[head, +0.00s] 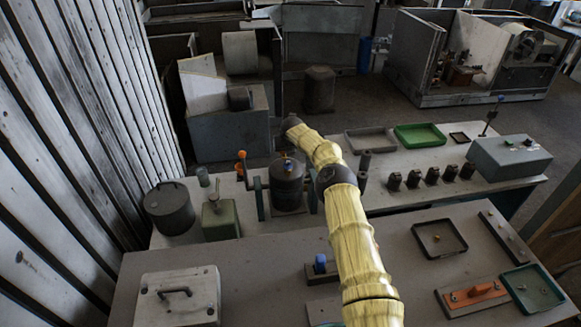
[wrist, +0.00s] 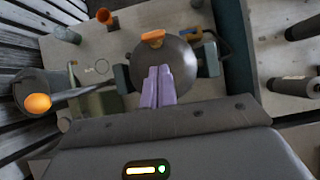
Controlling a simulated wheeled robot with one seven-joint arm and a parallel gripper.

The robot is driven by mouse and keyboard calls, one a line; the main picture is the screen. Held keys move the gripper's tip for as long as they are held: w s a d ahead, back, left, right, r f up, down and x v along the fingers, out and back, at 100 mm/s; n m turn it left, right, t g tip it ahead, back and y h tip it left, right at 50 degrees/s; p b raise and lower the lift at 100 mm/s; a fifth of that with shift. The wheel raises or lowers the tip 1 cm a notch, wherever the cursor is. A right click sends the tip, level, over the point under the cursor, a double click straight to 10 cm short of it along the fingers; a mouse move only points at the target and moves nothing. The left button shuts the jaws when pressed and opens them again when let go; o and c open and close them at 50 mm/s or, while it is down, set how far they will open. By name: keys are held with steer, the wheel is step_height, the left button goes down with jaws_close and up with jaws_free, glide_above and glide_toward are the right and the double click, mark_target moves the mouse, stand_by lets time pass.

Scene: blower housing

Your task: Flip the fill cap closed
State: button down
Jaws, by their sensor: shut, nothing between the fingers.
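A dark round drum (wrist: 182,55) sits between two side supports in the wrist view, and it also shows in the head view (head: 288,190). An orange piece (wrist: 152,37), which looks like the fill cap, is on the drum near its far edge. Whether it stands open or lies flat is hard to tell. In the head view a small orange and blue part (head: 288,163) shows on top of the drum. My gripper (wrist: 160,70) is shut and empty, with its lavender fingertips over the drum, short of the orange piece. Contact cannot be judged. The head view does not clearly show my gripper.
A rod with an orange ball (wrist: 37,103) sticks out left of the drum. A grey lidded pot (head: 169,208) and a green can (head: 219,220) stand left of it. Dark upright cylinders (head: 364,165) stand to the right. Trays and a grey box (head: 510,157) lie further right.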

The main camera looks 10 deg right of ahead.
steer(key=shift+a+r, duration=0.1)
steer(key=shift+r, duration=0.5)
steer(key=shift+r+p, duration=0.35)
steer(key=shift+p, duration=0.15)
steer(key=p+v, duration=0.2)
steer(key=v, duration=0.1)
steer(key=shift+s+r+p, duration=0.25)
steer(key=shift+s+p, duration=0.05)
steer(key=shift+s, duration=0.1)
steer(key=shift+w+r+b, duration=0.2)
steer(key=shift+r+b, duration=0.1)
steer(key=shift+b, duration=0.45)
step_height(320, 180, up, 9)
steer(key=w, duration=0.1)
steer(key=shift+w, duration=0.4)
steer(key=shift+f, duration=0.15)
